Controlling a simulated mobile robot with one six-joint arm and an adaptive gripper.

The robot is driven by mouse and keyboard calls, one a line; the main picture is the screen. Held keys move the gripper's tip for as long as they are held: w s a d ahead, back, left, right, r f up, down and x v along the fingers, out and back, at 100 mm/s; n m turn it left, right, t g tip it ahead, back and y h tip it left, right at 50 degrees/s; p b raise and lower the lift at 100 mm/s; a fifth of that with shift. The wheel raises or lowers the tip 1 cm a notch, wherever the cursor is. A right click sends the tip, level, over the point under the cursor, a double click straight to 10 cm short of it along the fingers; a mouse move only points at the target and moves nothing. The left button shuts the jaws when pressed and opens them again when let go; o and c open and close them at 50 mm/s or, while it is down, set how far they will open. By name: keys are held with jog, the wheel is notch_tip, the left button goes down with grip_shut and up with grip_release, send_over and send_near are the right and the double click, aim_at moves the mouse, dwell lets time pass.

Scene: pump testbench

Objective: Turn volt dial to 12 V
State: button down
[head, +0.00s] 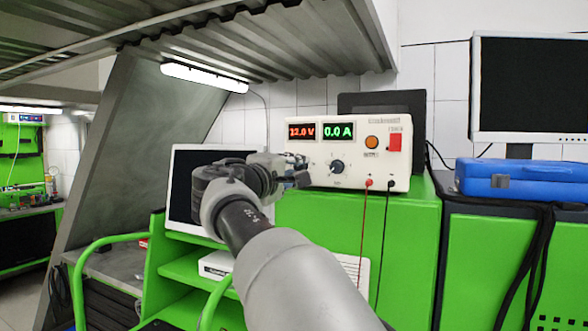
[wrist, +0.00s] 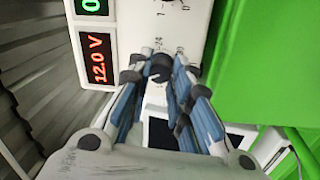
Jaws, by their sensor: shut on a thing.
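The power supply (head: 355,185) is a cream box with two lit displays. Its red volt display (head: 301,131) reads 12.0 V, and the wrist view also shows 12.0 V, turned sideways (wrist: 97,59). The green display (head: 338,131) reads 0.0 A. My gripper (head: 292,172) is at the left part of the front panel and hides the volt dial in the head view. In the wrist view my gripper (wrist: 160,72) has its fingers on both sides of the dark volt dial (wrist: 158,67) and is shut on it. The other dial (head: 337,166) is free.
A red lead (head: 363,225) and a black lead (head: 385,230) hang from the panel's lower right. An orange button (head: 372,142) and a red switch (head: 395,142) sit above. A blue case (head: 520,180) lies to the right. A slanted grey panel (head: 140,130) stands left.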

jog(key=c, duration=1.4)
grip_release()
jog(key=v, duration=1.2)
